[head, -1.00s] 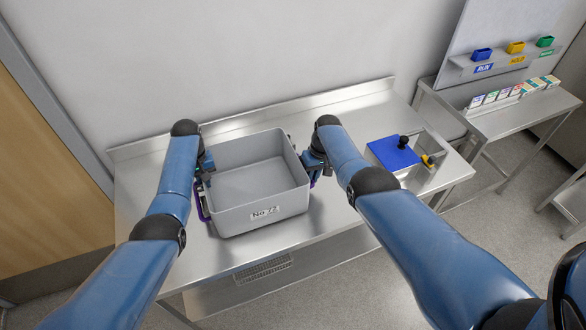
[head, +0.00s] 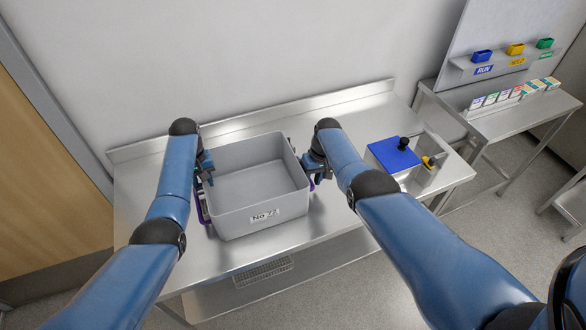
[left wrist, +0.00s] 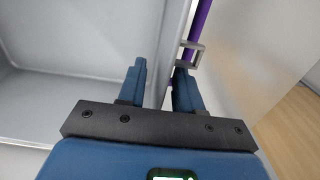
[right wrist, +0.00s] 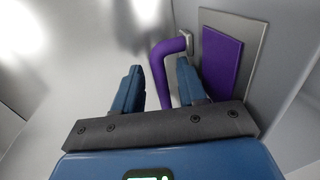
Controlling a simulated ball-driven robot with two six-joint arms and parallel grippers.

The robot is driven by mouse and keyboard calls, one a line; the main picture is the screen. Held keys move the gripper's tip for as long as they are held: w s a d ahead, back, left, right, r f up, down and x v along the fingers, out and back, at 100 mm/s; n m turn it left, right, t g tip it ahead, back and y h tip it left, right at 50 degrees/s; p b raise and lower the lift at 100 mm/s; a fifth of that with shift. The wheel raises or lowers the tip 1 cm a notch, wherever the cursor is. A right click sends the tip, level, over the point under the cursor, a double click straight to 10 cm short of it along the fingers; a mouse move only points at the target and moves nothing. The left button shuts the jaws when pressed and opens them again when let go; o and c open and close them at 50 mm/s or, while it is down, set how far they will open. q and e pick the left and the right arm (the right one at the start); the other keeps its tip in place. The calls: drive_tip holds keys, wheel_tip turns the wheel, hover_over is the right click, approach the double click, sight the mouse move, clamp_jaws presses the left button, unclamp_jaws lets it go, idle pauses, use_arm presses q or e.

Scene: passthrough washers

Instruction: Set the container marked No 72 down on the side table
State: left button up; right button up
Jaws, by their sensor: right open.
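The grey container (head: 235,219), labelled No 72 on its front, appears to rest upright on the steel table (head: 330,250). It is open-topped and looks empty. Purple handles are on its sides. My left gripper (head: 207,172) is at its left side; in the left wrist view, the left gripper's fingers (left wrist: 160,88) are apart, with the container wall and purple handle (left wrist: 202,18) close by. My right gripper (head: 316,172) is at the right side. In the right wrist view its fingers (right wrist: 160,90) are open, with the purple handle (right wrist: 160,65) between them, and I see space around it.
A box with a blue top (head: 394,154) and a black knob stands on the table to the right. A wall is behind the table. A second steel table (head: 520,115) with small cartons is farther right, below a shelf of coloured bins (head: 516,47).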

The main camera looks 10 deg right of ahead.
use_arm(q)
wheel_tip(320, 180, up, 10)
drive_tip(key=shift+r, duration=0.25)
use_arm(e)
drive_tip(key=shift+r, duration=0.1)
wheel_tip(320, 180, up, 12)
drive_tip(key=d, duration=0.2)
drive_tip(key=shift+w+d+f, duration=0.15)
drive_tip(key=shift+w+f, duration=0.05)
drive_tip(key=shift+w, duration=0.05)
idle(0.4)
idle(0.5)
